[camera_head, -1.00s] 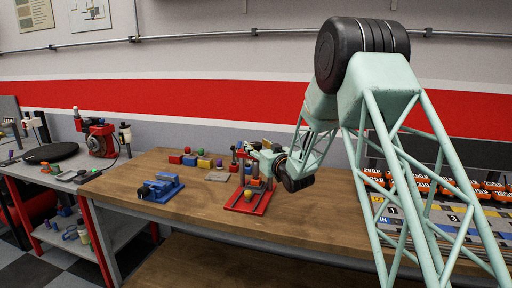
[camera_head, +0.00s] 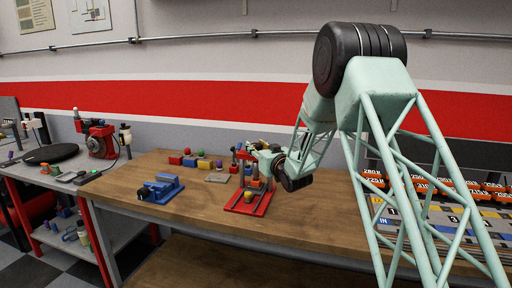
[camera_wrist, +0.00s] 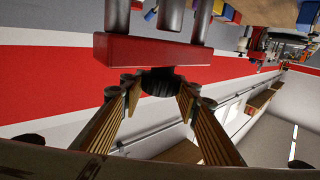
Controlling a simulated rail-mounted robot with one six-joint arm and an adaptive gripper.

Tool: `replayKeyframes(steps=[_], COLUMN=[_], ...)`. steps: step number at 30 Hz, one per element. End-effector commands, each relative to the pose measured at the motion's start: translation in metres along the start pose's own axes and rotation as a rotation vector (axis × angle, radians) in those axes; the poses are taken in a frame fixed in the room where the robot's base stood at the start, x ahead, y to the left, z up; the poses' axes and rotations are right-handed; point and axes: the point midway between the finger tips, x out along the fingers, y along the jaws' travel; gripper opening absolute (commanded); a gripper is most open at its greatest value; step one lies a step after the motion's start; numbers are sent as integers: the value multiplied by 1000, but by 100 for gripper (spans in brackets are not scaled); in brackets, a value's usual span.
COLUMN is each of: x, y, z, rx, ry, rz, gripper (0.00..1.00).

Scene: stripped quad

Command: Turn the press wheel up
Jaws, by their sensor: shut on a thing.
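The press (camera_head: 240,205) stands on the wooden bench, with a red base, upright posts and a red crossbar that shows close up in the wrist view (camera_wrist: 150,50). Its dark ribbed wheel (camera_wrist: 160,80) sits against the crossbar. My gripper (camera_wrist: 158,92) has its two ribbed fingers on either side of the wheel, shut on it. In the head view my gripper (camera_head: 258,151) is at the top of the press, and the wheel is hidden there. A yellow piece (camera_head: 248,196) sits low in the press.
A blue vise (camera_head: 160,188) stands left of the press. Several coloured blocks (camera_head: 190,160) and a grey plate (camera_head: 217,178) lie behind it. Orange numbered bins (camera_head: 440,188) stand at the right. The bench front (camera_head: 200,225) is clear.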

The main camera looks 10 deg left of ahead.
Motion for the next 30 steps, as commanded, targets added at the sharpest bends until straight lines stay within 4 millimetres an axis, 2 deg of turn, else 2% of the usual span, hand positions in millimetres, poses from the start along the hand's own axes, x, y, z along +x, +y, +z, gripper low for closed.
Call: replayKeyframes(steps=[14,30], x=[0,0], y=[2,2], z=[-1,-1], rx=[-1,-1], ry=[2,0], rz=[-71,-284], gripper=[19,19])
